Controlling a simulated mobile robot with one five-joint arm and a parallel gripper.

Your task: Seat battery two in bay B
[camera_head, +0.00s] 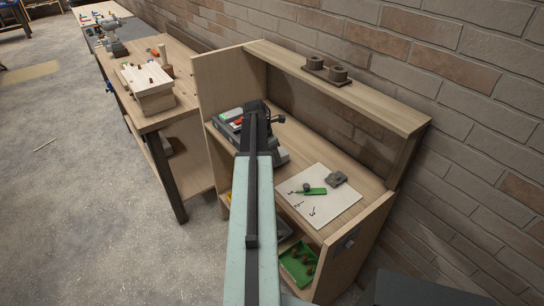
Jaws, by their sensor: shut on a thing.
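My gripper (264,116) is at the far end of my arm, over a dark grey charger-like unit (226,127) on the bench. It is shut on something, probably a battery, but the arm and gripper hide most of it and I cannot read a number. Green and red patches show on the unit left of the gripper. Bay B cannot be made out, nor whether the held thing touches the unit. A white sheet (330,214) with handwritten numbers lies to the right. On it are a small dark grey block (337,179) and a green item (314,191).
A raised shelf (370,94) with dark brown cup-like parts (326,69) runs behind the bench. A wooden side panel (219,84) stands left of the unit. A green tray (299,264) sits below. Another workbench (177,112) stands at the left; the floor there is mostly clear.

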